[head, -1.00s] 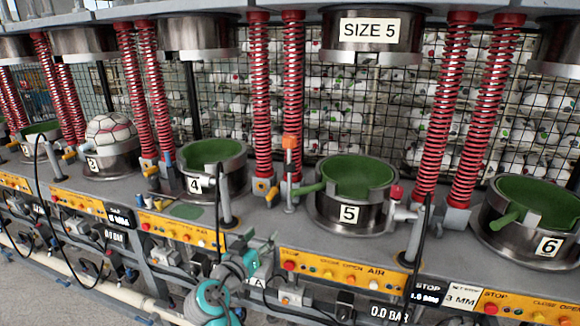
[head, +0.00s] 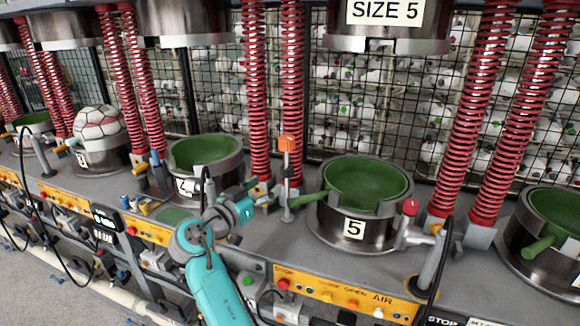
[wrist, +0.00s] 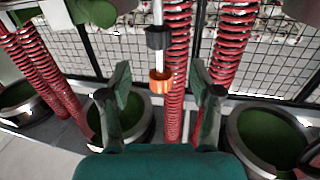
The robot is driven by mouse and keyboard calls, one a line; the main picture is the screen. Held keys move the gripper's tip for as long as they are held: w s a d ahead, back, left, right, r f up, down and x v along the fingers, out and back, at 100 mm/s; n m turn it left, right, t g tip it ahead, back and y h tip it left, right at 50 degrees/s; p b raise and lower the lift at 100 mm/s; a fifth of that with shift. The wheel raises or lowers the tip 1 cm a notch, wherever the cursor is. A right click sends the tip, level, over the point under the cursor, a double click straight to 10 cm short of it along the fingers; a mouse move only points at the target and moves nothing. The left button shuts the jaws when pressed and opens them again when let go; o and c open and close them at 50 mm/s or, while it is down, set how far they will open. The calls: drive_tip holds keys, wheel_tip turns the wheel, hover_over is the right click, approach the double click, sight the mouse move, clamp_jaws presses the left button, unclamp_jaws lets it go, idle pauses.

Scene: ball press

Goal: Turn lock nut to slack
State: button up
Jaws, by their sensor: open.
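A slim upright post (head: 286,185) with an orange top part (head: 287,144) stands between presses 4 and 5. The wrist view, which looks upside down, shows a pale rod (wrist: 158,12) with a black collar (wrist: 159,37) and an orange nut-like collar (wrist: 160,82). This seems to be the same post; I cannot tell for certain which collar is the lock nut. My gripper (head: 248,207) is left of the post and lower than its orange top. In the wrist view my gripper (wrist: 160,88) is open, its fingers either side of the orange collar in the picture, apparently not touching it.
Mould 5 (head: 353,245) with its green handle (head: 308,197) is right of the post. Mould 4 (head: 222,184) is left. Red springs (head: 292,80) stand close behind the post. A grey valve with a red cap (head: 411,206) is right of mould 5.

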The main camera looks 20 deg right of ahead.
sight(283, 173)
drive_tip(key=x, duration=1)
drive_tip(key=shift+w+d, duration=0.1)
drive_tip(key=shift+d, duration=0.1)
drive_tip(key=c, duration=1.2)
